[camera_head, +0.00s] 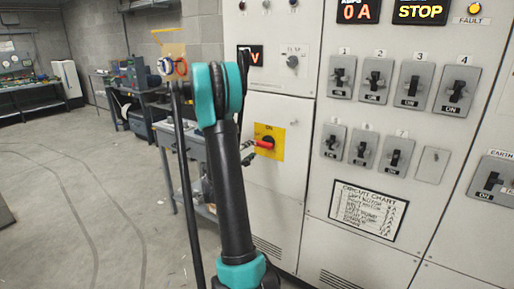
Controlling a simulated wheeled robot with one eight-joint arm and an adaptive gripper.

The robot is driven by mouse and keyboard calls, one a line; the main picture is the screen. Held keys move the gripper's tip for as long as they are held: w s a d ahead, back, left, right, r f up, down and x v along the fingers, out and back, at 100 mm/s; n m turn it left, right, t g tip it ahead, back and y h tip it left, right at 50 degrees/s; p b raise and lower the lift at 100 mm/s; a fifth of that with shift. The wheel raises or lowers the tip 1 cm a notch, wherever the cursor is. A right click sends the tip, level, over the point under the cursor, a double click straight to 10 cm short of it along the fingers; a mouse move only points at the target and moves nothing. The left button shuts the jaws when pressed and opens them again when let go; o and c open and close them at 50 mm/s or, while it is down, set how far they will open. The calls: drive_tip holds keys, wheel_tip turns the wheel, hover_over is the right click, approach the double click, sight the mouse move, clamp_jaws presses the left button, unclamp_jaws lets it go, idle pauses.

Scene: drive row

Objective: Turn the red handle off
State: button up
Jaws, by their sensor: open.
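The red handle (264,145) is on a yellow plate (277,149) on the grey cabinet front, right of my arm. It lies roughly sideways, its left end close to dark gripper parts. An ON marking shows on the plate above it. The jaws are open. I cannot tell whether they touch the handle or stand around it.
Switches (376,81) in two rows and a circuit chart (368,211) are on the cabinet to the right. A STOP display (421,12) is at the top. A workbench (166,133) stands behind my arm at left. The floor (75,210) at left is clear.

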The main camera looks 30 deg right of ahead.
drive_tip(key=shift+v, duration=2.35)
drive_tip(key=s+a+f+m+g+y, duration=0.1)
drive_tip(key=s+a+f+y, duration=0.3)
drive_tip(key=s+a, duration=0.4)
drive_tip(key=s+a+f+m+y, duration=0.2)
drive_tip(key=s+a+f+y, duration=0.3)
drive_tip(key=a, duration=0.8)
drive_tip(key=s+a+f+m+g+y, duration=0.1)
drive_tip(key=s+a+f+y, duration=0.4)
drive_tip(key=s+a, duration=0.5)
drive_tip(key=s+y, duration=0.2)
drive_tip(key=shift+s+a+m+g+y, duration=0.25)
drive_tip(key=shift+s+m+g+y, duration=0.05)
drive_tip(key=shift+s, duration=0.05)
